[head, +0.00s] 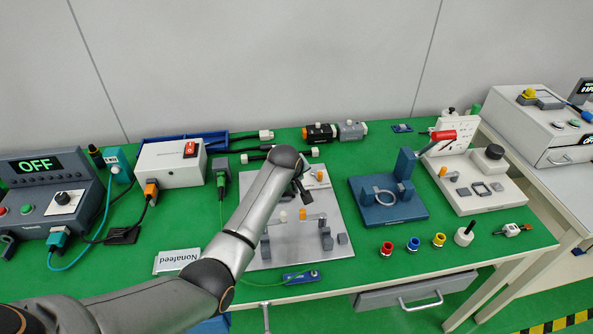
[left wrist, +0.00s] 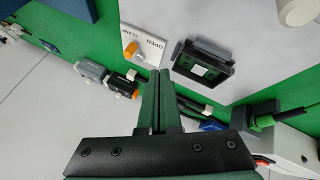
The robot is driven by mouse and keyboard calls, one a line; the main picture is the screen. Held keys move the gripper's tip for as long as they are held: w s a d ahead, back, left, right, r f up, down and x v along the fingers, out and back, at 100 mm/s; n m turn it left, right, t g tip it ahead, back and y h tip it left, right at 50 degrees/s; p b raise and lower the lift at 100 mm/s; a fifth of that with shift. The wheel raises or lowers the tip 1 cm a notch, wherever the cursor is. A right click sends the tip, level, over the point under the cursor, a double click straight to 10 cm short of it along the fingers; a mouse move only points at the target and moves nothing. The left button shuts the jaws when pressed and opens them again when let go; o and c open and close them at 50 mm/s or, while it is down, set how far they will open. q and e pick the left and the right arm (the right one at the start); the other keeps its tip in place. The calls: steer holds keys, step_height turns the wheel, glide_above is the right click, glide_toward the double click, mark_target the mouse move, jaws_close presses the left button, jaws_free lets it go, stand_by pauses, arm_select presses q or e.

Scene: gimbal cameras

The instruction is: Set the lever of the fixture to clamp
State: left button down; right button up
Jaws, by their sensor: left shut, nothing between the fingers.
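The fixture is a light grey plate (head: 335,240) on the green bench, partly hidden behind my left arm in the head view. At its far right corner is a white label with an orange knob (head: 320,175). In the left wrist view the label (left wrist: 152,45) reads OPEN and CLAMP, and the orange knob (left wrist: 130,49) sits at its left edge. I cannot tell which word the lever points to. My left gripper (left wrist: 159,72) is shut and empty, its fingertips apart from the knob in the picture. It also shows over the plate in the head view (head: 303,197). My right gripper is out of view.
A dark square holder (left wrist: 203,66) sits near the label. Black and grey connectors (head: 335,131) lie behind the plate. A blue fixture (head: 390,212) stands to the right, a white switch box (head: 170,165) to the left. Red, blue and yellow rings lie front right.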

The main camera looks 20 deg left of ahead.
arm_select(q)
steer(key=v, duration=0.3)
steer(key=shift+s+d+r, duration=0.1)
steer(key=shift+s+r, duration=0.15)
stand_by(0.4)
